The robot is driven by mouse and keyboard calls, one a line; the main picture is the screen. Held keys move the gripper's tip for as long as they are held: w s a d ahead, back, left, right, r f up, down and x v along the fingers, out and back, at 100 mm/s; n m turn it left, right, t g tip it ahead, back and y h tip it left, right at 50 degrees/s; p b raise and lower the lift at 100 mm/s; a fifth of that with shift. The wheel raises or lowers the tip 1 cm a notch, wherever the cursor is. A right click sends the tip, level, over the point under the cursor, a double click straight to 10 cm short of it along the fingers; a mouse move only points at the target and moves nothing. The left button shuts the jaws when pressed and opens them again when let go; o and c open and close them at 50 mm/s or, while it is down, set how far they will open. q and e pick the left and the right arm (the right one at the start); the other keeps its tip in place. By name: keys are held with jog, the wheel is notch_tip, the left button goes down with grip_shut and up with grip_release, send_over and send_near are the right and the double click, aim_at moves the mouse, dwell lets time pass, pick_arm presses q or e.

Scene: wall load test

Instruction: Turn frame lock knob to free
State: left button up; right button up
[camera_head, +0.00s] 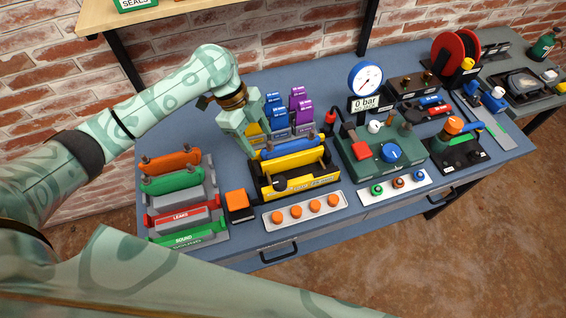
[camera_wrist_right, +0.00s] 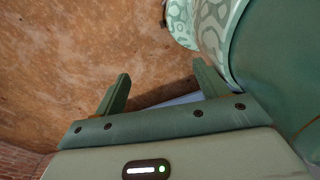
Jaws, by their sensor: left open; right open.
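The yellow test frame (camera_head: 320,181) stands on the blue bench in the head view, with a blue cylinder (camera_head: 290,148) lying in it. A round black knob (camera_head: 280,184) sits on the frame's front left; it looks like the lock knob, and its setting is too small to read. My left gripper (camera_head: 258,142) is open and empty above the frame's back left corner, apart from the knob. My right gripper (camera_wrist_right: 160,70) is open and empty in the right wrist view, over brown floor, away from the frame.
A rack of orange and green cylinders (camera_head: 172,183) and the red and green trays stand left. An orange block (camera_head: 238,205) and a strip of orange buttons (camera_head: 296,212) lie near the frame. Purple and blue pieces (camera_head: 298,105) stand behind. A green pump unit (camera_head: 365,155) stands right.

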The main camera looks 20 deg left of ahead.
pick_arm(q)
jog(key=b, duration=0.2)
send_near(279, 182)
jog(key=b+x, duration=0.1)
jog(key=x, duration=0.3)
jog(key=shift+d+f, duration=0.1)
jog(key=shift+f, duration=0.1)
jog(key=x, duration=0.3)
jog(key=shift+w+b, duration=0.25)
jog(key=shift+b, duration=0.15)
jog(key=shift+s+f, duration=0.25)
jog(key=shift+s, duration=0.05)
jog(key=shift+s+d+f, duration=0.1)
jog(key=shift+d+f, duration=0.05)
jog(key=shift+f, duration=0.05)
jog(key=shift+w+f, duration=0.15)
jog(key=shift+w, duration=0.05)
jog(key=shift+s, duration=0.1)
jog(key=c, duration=1)
pick_arm(e)
jog(key=s+f, duration=0.4)
jog(key=shift+f, duration=0.2)
